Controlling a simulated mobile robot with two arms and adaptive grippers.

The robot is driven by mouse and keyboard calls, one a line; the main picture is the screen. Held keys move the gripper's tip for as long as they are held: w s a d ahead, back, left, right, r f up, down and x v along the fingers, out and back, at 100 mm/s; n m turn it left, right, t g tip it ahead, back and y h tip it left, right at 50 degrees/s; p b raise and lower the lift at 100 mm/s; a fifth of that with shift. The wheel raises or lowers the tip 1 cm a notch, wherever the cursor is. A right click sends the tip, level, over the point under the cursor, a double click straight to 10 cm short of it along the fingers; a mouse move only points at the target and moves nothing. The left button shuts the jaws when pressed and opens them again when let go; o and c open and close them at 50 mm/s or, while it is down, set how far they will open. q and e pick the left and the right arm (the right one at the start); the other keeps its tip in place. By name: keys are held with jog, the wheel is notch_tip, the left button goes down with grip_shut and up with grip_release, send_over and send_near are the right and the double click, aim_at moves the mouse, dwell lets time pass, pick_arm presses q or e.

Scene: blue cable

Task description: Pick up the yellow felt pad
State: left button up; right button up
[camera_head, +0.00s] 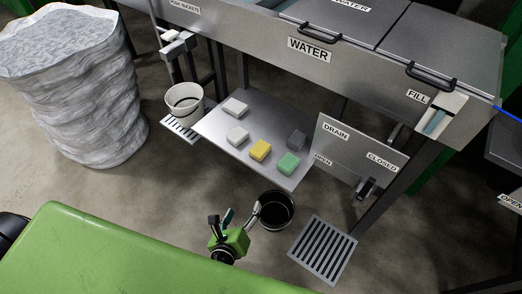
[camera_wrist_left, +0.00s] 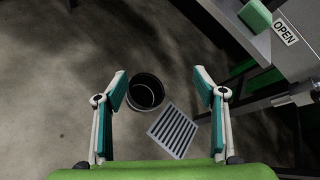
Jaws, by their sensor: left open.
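The yellow felt pad (camera_head: 260,150) is a small block lying on the grey metal shelf (camera_head: 225,113), near its front edge. It does not show in the left wrist view. My left gripper (camera_head: 241,214) is open and empty, below and in front of the shelf, apart from the pad. In the left wrist view the two teal-tipped fingers of my left gripper (camera_wrist_left: 160,88) are spread wide with nothing between them but floor and a black bucket (camera_wrist_left: 145,92) farther down. My right gripper is not in view.
On the shelf, a green pad (camera_head: 288,163), a dark grey pad (camera_head: 296,139) and two pale pads (camera_head: 237,136) lie near the yellow one. A white bucket (camera_head: 184,100) stands left. The drain panel (camera_head: 358,147) stands right, a floor grate (camera_head: 323,250) in front.

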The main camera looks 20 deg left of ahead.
pick_arm(q)
jog(key=w+r+m+t, duration=0.35)
jog(key=r+m, duration=0.25)
jog(key=r, duration=0.6)
send_near(258, 149)
jog(key=shift+w+d, duration=0.1)
jog(key=shift+w, duration=0.9)
jog(key=shift+w+f, duration=0.15)
jog(key=shift+w, duration=0.7)
jog(key=w, duration=0.2)
jog(key=w+f, duration=0.1)
jog(key=w, duration=0.1)
jog(key=shift+w, duration=0.3)
jog(key=c, duration=1.1)
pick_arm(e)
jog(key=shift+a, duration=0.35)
